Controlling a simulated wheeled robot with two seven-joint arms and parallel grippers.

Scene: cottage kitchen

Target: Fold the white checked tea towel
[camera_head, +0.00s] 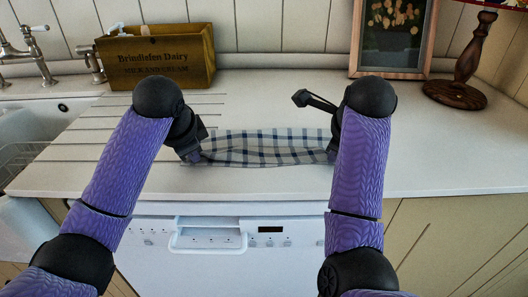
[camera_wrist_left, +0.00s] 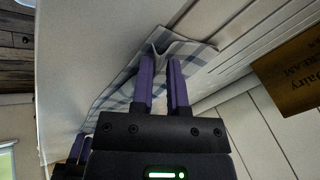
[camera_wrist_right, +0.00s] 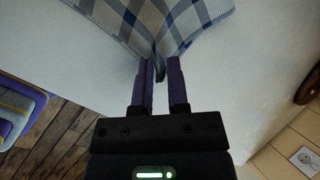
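The white checked tea towel (camera_head: 262,148), with dark blue-grey lines, spans the counter between my two grippers. Its near edge sags and ripples slightly. My left gripper (camera_head: 194,156) is at the towel's left end; in the left wrist view the towel (camera_wrist_left: 200,50) is bunched up between the fingertips (camera_wrist_left: 160,62). My right gripper (camera_head: 332,153) is at the right end; in the right wrist view the towel (camera_wrist_right: 180,18) is gathered into a fold between the fingertips (camera_wrist_right: 160,64). Both grippers look shut on the cloth. The arms partly hide the towel's ends in the head view.
A wooden dairy crate (camera_head: 160,58) stands at the back left beside the sink (camera_head: 40,125) and taps. A framed picture (camera_head: 393,38) and a wooden lamp base (camera_head: 462,85) stand at the back right. The white counter (camera_head: 440,150) is clear on the right.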

